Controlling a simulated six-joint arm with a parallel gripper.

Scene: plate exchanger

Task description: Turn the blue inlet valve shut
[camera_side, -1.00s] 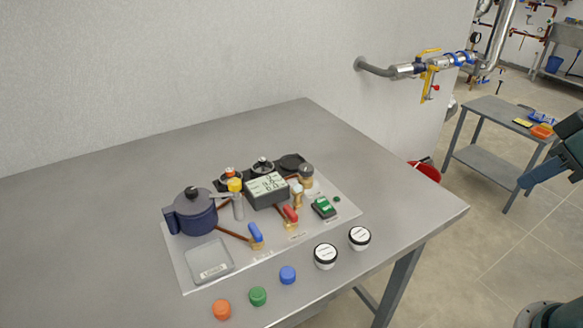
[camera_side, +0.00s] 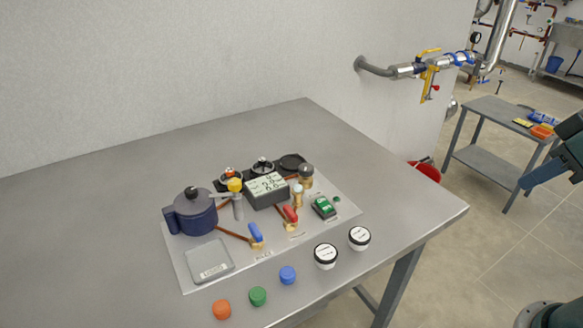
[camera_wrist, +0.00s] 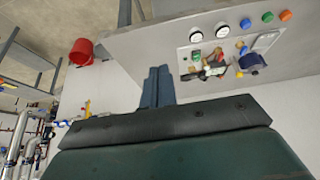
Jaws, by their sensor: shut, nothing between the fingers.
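The blue inlet valve handle (camera_side: 256,233) stands on the front part of a panel on the steel table, with a brass body below it and a copper pipe to its left. It shows small in the wrist view (camera_wrist: 243,49). My gripper (camera_wrist: 157,72) is shut and empty in the wrist view, its two fingers side by side. In the side view its fingers (camera_side: 532,180) show at the right edge, off the table and far to the right of the valve. Nothing touches the valve.
The panel (camera_side: 180,272) also carries a dark blue pot (camera_side: 192,214), a yellow-topped valve (camera_side: 236,186), a red-handled valve (camera_side: 290,214), a display (camera_side: 268,188) and a green switch (camera_side: 323,207). Coloured caps and two white-topped jars line the front. A red bucket (camera_wrist: 82,51) stands beyond the table.

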